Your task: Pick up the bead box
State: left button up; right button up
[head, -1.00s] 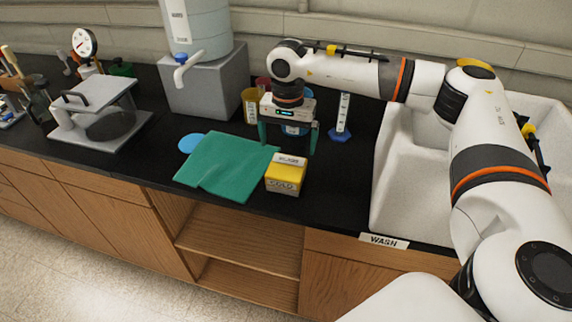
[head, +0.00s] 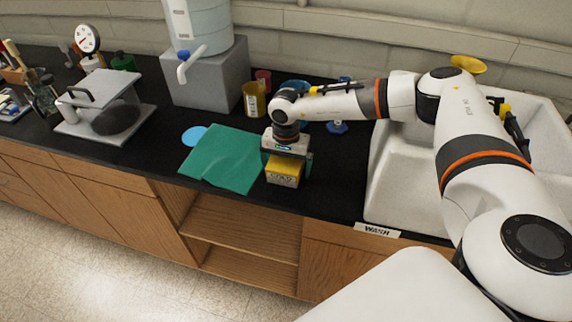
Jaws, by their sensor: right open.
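The bead box is a small yellow box (head: 284,172) with a pale label on its front. It stands on the black counter, close to the right edge of a green cloth (head: 222,160). My right gripper (head: 287,170) is directly above the box and pointing down, with its fingers at the box's left and right sides. The jaws are open, and the gripper body hides the top of the box. I cannot tell whether the fingers touch it. My left gripper is not in view.
A white sink (head: 400,190) with a WASH label lies to the right. A blue disc (head: 194,136) lies by the cloth. The counter's front edge is near.

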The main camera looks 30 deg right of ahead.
jog(key=shift+r, duration=0.1)
jog(key=c, duration=1.1)
